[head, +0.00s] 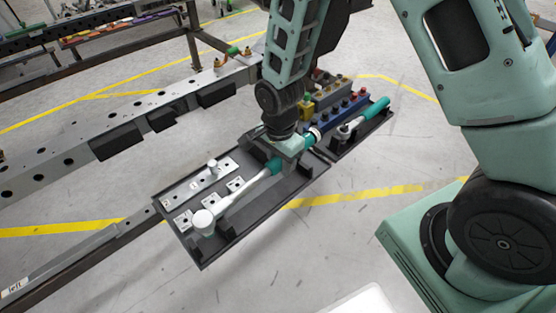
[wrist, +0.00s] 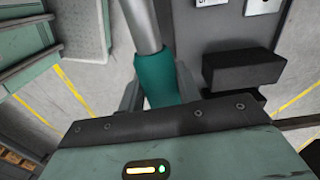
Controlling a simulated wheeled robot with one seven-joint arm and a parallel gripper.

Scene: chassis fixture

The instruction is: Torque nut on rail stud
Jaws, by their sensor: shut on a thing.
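My gripper (head: 284,150) is shut on the teal handle (wrist: 158,80) of a long wrench, with one finger on each side of it in the wrist view. In the head view the wrench's metal shaft (head: 242,192) runs down-left to a round pale head (head: 203,220) over the dark tray (head: 220,250). I cannot tell whether the wrench touches the tray. The grey chassis rail (head: 75,156) lies to the left, with brass-coloured studs (head: 217,64) near its far end. I cannot make out a nut on them.
The tray holds metal plates (head: 182,190) and an upright peg (head: 213,166). A second tray to the right carries another teal-handled tool (head: 375,109) and a blue socket block (head: 345,110). Black blocks (head: 115,142) hang on the rail's side. Open floor lies in front.

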